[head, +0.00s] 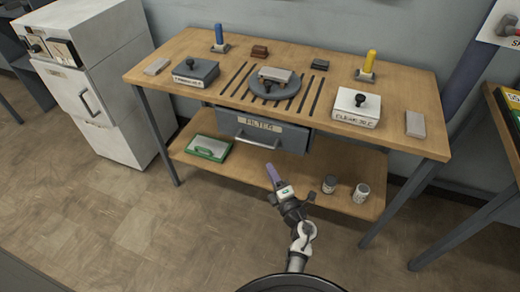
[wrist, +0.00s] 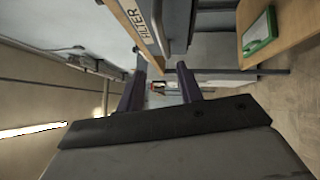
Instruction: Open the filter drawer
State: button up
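The filter drawer (head: 232,124) is a grey drawer under the front of the wooden workbench, with a pale FILTER label and a bar handle (head: 257,144) on its front. It looks shut. My gripper (head: 272,172) is below and in front of the drawer, slightly right of the handle and apart from it. In the wrist view the labelled drawer front (wrist: 160,12) is at the top. The two dark fingers of my gripper (wrist: 161,65) stand apart with nothing held between them.
The workbench top (head: 180,50) holds several blocks, a round plate, a blue post and a yellow post. On the lower shelf (head: 262,180) are a green-edged case (head: 208,148) and two jars (head: 360,193). A white cabinet (head: 95,75) stands left. Floor left of my arm is clear.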

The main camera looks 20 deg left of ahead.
aim_at(255, 144)
jog(key=x, duration=0.4)
jog(key=p+x, duration=0.1)
jog(key=x, duration=0.8)
jog(key=shift+w+a+f, duration=0.15)
jog(key=shift+w+f, duration=0.15)
grip_shut()
